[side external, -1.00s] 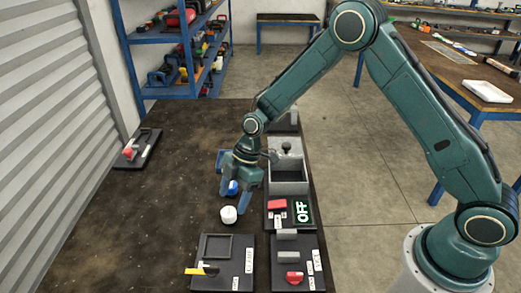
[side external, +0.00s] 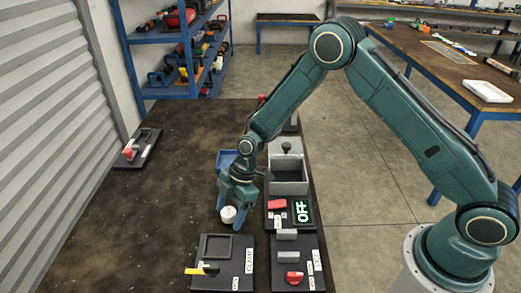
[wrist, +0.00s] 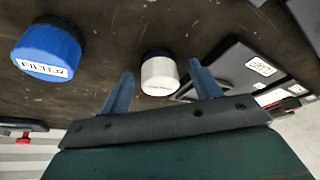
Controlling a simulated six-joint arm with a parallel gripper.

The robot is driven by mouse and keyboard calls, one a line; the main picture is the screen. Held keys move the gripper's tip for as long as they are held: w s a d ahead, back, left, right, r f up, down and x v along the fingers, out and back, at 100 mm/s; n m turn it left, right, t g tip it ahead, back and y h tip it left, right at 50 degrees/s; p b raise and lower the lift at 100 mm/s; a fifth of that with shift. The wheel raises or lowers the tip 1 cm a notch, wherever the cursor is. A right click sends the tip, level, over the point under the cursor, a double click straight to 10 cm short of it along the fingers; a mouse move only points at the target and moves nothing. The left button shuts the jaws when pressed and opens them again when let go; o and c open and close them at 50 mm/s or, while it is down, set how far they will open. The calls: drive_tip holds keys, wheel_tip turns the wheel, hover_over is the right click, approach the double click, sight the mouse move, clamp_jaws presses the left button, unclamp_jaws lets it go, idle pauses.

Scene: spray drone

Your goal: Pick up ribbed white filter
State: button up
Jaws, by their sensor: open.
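The white filter (side external: 227,215) stands on the dark bench in the side view, with a dark end; its ribs are too small to make out. It also shows in the wrist view (wrist: 159,75). My gripper (side external: 232,219) points down at it, open, its blue fingers to either side of the filter in the picture. In the wrist view the filter appears in the gap between the two fingertips (wrist: 160,80). I see no finger touching it, and cannot tell how deep it sits between them.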

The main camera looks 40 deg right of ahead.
sight(230, 211)
drive_tip(key=c, duration=1.1)
drive_tip(key=shift+o, duration=0.2)
drive_tip(key=shift+r, duration=0.1)
wheel_tip(230, 211, up, 20)
idle(0.7)
